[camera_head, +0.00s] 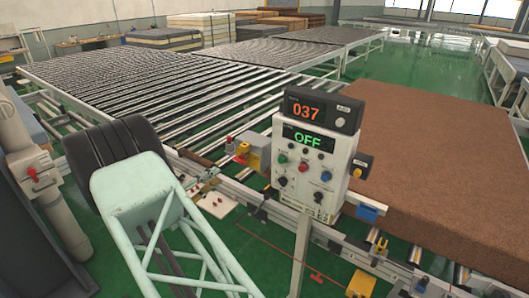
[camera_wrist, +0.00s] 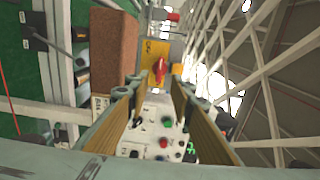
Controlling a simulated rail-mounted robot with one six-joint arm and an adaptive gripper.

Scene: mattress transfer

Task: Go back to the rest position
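My gripper (camera_wrist: 157,90) shows in the wrist view with its two fingers apart and nothing held between them. The white control panel (camera_wrist: 160,128), with black knobs and red and green buttons, shows between and behind the fingers. I cannot tell the exact distance to it. A yellow plate with a red knob (camera_wrist: 160,71) shows beyond the fingertips. In the head view the control panel (camera_head: 312,163) stands on a post, with displays reading 037 and OFF. My gripper cannot be made out in the head view. The brown mattress (camera_head: 440,150) lies flat right of the panel.
A roller conveyor (camera_head: 170,88) runs behind the panel, with another roller section (camera_head: 340,36) farther back. Stacked mattresses (camera_head: 165,38) stand at the back. Green floor (camera_head: 415,60) is clear beyond the mattress.

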